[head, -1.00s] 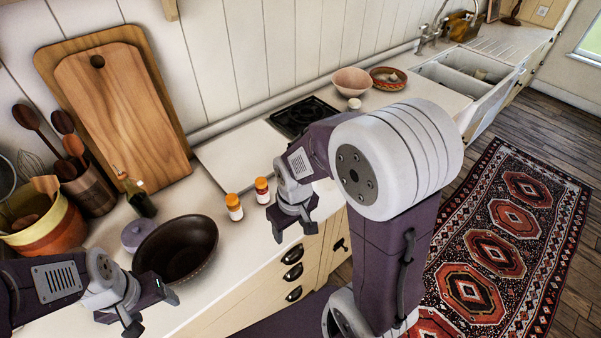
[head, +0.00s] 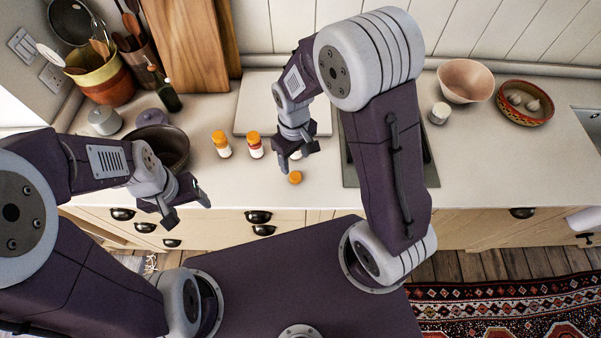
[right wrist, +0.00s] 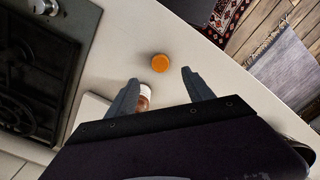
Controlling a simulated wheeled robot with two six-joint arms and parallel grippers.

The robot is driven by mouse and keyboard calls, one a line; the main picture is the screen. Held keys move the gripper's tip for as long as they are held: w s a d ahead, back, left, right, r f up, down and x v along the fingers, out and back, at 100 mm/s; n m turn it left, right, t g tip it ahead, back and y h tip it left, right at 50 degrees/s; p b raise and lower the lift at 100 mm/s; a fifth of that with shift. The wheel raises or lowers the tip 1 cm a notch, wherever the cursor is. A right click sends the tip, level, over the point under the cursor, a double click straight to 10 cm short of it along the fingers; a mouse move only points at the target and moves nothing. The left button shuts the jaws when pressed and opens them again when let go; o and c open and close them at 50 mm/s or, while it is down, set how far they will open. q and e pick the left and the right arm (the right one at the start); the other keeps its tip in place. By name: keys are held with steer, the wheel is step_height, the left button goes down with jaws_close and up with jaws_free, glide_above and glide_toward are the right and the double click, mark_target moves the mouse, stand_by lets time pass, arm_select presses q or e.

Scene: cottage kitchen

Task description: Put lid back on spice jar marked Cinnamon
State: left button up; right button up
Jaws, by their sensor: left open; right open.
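An orange lid (head: 295,177) lies loose on the counter near its front edge. It also shows in the right wrist view (right wrist: 160,62), ahead of the fingertips. My right gripper (head: 298,151) is open above the counter, just behind the lid. A jar with a white top and no orange lid (right wrist: 146,91) shows between its fingers in the right wrist view; in the head view the gripper mostly hides it. Two jars with orange lids on, one (head: 221,145) and another (head: 255,145), stand upright to the left. No label is readable. My left gripper (head: 187,204) is open and empty at the counter's front edge.
A dark bowl (head: 165,140) stands behind my left gripper, with a dark bottle (head: 169,97) behind it. A pale board (head: 250,112) lies behind the jars. A hob (head: 349,160) is at the right. Counter is clear right of the lid, up to the hob.

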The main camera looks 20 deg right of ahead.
mark_target(295, 176)
step_height(295, 176, down, 4)
steer(key=shift+r, duration=0.15)
arm_select(q)
steer(key=shift+a+r, duration=0.15)
steer(key=shift+a, duration=0.1)
arm_select(e)
steer(key=shift+a, duration=0.2)
step_height(295, 176, down, 5)
steer(key=shift+d+r+p, duration=0.1)
steer(key=shift+d+p, duration=0.05)
steer(key=shift+p, duration=0.6)
steer(key=shift+w+f, duration=0.1)
steer(key=shift+f, duration=0.25)
arm_select(q)
steer(key=shift+d+r, duration=0.1)
steer(key=shift+r, duration=0.45)
